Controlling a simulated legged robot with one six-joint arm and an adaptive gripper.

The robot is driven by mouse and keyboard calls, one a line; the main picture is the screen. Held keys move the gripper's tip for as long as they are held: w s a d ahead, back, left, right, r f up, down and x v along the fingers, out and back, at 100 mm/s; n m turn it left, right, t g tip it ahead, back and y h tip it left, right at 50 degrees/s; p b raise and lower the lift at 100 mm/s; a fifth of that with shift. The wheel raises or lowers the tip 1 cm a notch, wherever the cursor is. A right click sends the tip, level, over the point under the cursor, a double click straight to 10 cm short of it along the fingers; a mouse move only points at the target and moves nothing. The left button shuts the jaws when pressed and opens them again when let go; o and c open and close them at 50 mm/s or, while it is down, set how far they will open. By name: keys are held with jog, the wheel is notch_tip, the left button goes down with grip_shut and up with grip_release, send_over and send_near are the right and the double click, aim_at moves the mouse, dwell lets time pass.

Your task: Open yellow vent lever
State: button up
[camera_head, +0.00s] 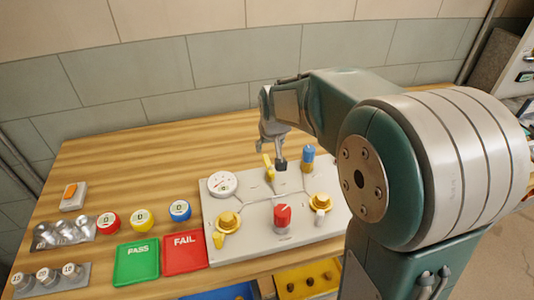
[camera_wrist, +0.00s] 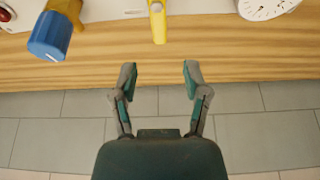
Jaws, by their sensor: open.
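The yellow vent lever (camera_head: 267,163) stands at the back of the grey valve panel (camera_head: 250,247), partly hidden by my gripper in the head view. In the wrist view the yellow lever (camera_wrist: 157,22) is at the top centre, its end pointing towards the gap between my fingers. My gripper (camera_head: 281,163) hangs just by the lever in the head view. In the wrist view my gripper (camera_wrist: 160,75) has its two fingers spread apart with nothing between them. The lever lies beyond the fingertips, and a gap shows between them.
A blue-handled valve (camera_head: 308,158) stands right of the lever, and a round white gauge (camera_head: 222,184) left of it. A red knob (camera_head: 283,217) and yellow valves (camera_head: 228,222) are nearer. Green PASS (camera_head: 137,262) and red FAIL (camera_head: 185,252) trays lie left. Bare wood is behind the panel.

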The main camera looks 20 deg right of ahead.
aim_at(271, 171)
jog(key=shift+v, duration=2.35)
jog(key=shift+s, duration=0.1)
jog(key=s+r+t, duration=0.1)
jog(key=s+r, duration=0.2)
jog(key=s, duration=2)
jog(key=shift+s+a, duration=0.3)
jog(key=shift+s, duration=0.1)
